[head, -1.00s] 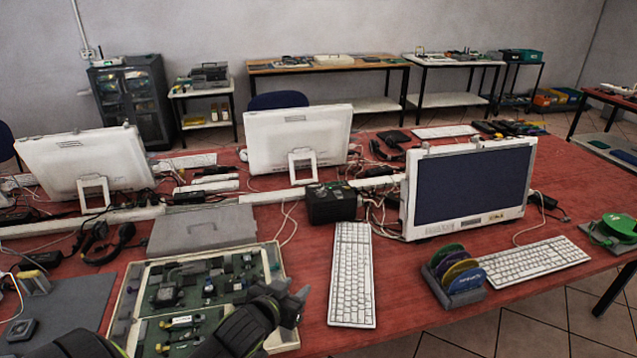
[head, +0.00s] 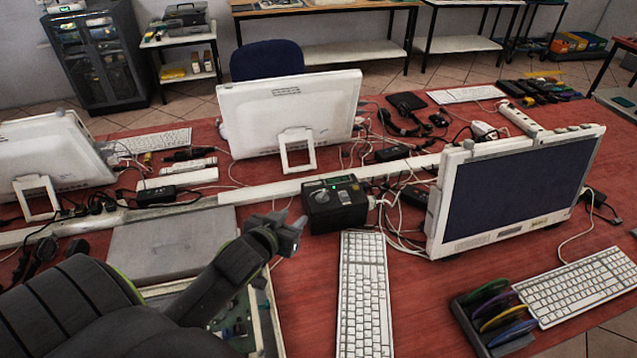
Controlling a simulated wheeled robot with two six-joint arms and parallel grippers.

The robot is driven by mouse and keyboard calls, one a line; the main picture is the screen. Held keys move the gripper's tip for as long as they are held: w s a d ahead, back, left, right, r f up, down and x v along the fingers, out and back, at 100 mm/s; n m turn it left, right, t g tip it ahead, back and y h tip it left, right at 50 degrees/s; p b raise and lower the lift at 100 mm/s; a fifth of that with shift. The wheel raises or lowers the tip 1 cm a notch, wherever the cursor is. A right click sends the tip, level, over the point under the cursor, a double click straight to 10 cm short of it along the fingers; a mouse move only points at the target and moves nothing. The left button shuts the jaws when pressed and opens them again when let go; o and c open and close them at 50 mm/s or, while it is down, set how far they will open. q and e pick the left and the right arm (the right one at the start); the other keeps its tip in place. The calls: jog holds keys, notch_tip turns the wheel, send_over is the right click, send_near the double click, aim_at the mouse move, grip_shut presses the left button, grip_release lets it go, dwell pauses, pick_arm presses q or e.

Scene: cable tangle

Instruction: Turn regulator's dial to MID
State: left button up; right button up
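The regulator (head: 335,203) is a small black box with a lit green display on top, standing in the middle of the red table. A round dial (head: 320,197) shows on its top face, but its setting is too small to read. My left gripper (head: 294,232) is just left of the regulator's front left side, apart from it. Its fingers point right, and I cannot tell whether they are open or shut. No held object shows. My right gripper is out of view.
A white keyboard (head: 365,292) lies in front of the regulator. A monitor (head: 520,190) stands to its right and another (head: 290,115) behind it. Loose cables (head: 398,222) run along its right side. A grey case (head: 170,240) and a parts tray (head: 268,318) lie left, partly under my arm.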

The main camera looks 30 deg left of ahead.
aim_at(322, 194)
pick_arm(q)
jog(key=x, duration=1.4)
jog(key=shift+w+a+p, duration=0.1)
jog(key=shift+w+p, duration=0.3)
jog(key=shift+x, duration=0.9)
jog(key=shift+w+f, duration=0.1)
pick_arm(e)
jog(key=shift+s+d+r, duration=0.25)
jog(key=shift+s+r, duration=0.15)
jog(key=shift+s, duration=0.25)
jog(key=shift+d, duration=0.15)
pick_arm(q)
grip_shut()
